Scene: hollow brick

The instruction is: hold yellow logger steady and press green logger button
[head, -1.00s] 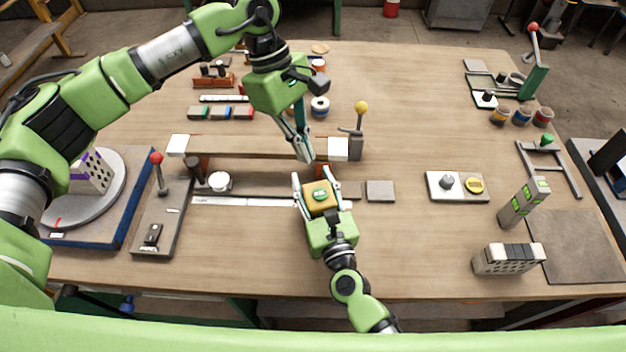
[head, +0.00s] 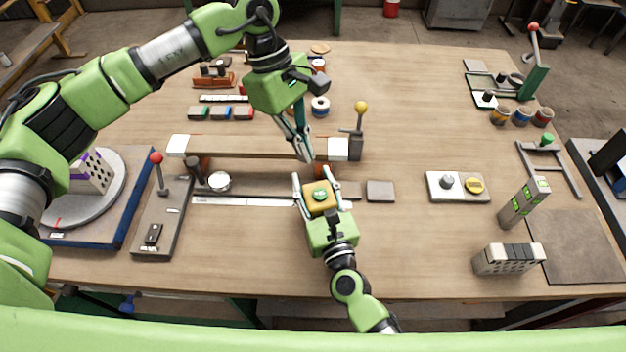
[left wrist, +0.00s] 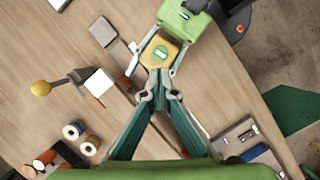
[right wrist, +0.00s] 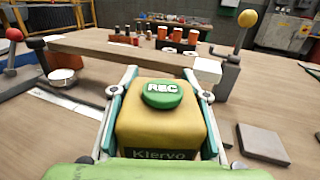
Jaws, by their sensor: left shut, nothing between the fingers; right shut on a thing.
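The yellow logger (head: 318,206) is a small yellow box with a green button (head: 320,194) on top. In the right wrist view the button (right wrist: 162,93) reads "REC" and stands upright on the box. My right gripper (head: 318,190) is shut on the yellow logger, a finger on each side. My left gripper (head: 306,158) is shut and empty, pointing down behind and above the logger. In the left wrist view its closed fingertips (left wrist: 158,92) sit close to the logger (left wrist: 160,53) in the picture, apart from the button.
A long wooden beam (head: 255,146) with white end blocks lies just behind the logger. A yellow-knobbed lever (head: 361,108) stands at its right end. A grey plate (head: 380,191) lies right of the logger. A switch panel (head: 457,187) is further right, with bare table between.

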